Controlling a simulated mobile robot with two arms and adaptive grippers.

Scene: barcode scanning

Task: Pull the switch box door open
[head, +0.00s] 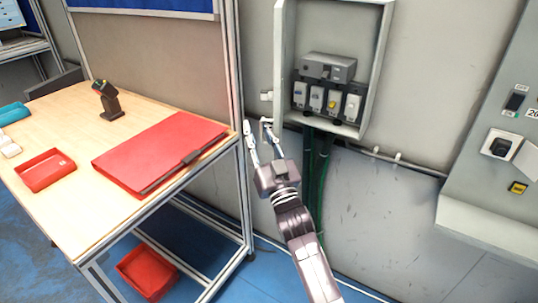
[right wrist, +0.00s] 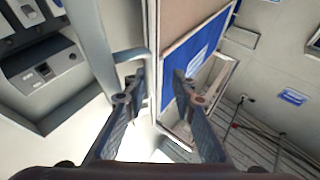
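The switch box (head: 376,88) is a pale grey wall box whose inside shows, with a grey unit on top and a row of switches below. I cannot make out a separate door leaf across its front. A small pale handle-like part (head: 266,97) sticks out at its left side. My right gripper (head: 257,124) is open and points up, just below and left of the box, close to the metal frame post. In the right wrist view its fingers (right wrist: 155,88) are apart, with nothing clearly held between them. The box interior (right wrist: 45,68) shows there at the left. My left gripper is not in view.
A wooden table (head: 70,105) with a red folder (head: 160,150), a red tray (head: 46,170) and a scanner on a stand (head: 107,98) is at left. Its metal post (head: 238,150) stands beside my right gripper. A grey panel (head: 480,180) is at right. Green cables hang below the box.

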